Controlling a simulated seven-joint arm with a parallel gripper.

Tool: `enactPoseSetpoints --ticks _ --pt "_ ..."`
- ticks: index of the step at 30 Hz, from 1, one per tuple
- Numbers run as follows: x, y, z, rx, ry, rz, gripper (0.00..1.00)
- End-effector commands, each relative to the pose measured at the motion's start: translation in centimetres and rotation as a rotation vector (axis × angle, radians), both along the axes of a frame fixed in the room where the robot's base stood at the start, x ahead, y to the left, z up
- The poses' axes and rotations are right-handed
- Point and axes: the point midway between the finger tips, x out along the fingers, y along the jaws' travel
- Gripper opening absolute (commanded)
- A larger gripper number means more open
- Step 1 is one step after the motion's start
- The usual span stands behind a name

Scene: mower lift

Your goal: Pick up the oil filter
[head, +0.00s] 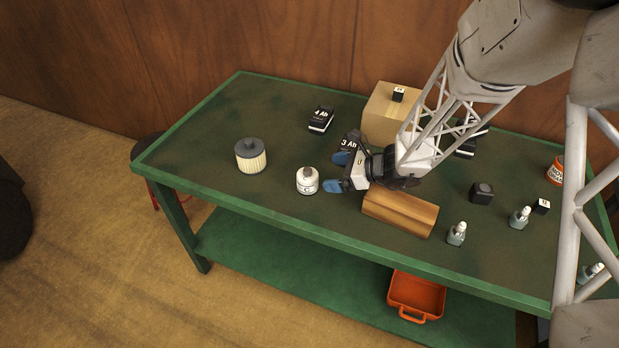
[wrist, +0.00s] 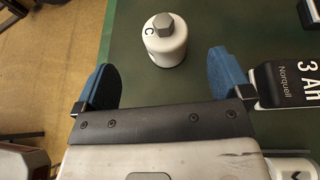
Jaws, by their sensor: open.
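The oil filter (head: 307,182) looks to be the small white canister with a grey hex top and a letter C on its side. It stands upright near the front edge of the green bench (head: 215,185). My gripper (head: 337,172) is open, its two blue fingers just right of the canister in the head view. In the wrist view the canister (wrist: 166,45) lies ahead of the gap between the fingers, apart from both. Nothing is held.
A black-and-white 3 Ah battery (wrist: 290,84) sits close to one finger. A pleated cream filter with a dark cap (head: 251,158) stands to the left. A 4 Ah battery (head: 320,119) lies behind. A wooden block (head: 400,212) and cardboard box (head: 386,115) are at right.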

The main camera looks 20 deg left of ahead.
Motion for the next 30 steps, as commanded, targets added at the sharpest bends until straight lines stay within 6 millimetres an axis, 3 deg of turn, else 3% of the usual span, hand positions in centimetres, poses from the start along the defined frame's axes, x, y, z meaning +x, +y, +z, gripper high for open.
enactPoseSetpoints --ticks 5,19,30 --pt "0.4 0.9 -1.3 0.013 0.038 -0.032 0.96" --pt "0.5 1.2 -1.5 0.016 0.042 -0.037 0.96" --pt "0.3 3.3 -2.3 0.016 0.043 -0.036 0.96"
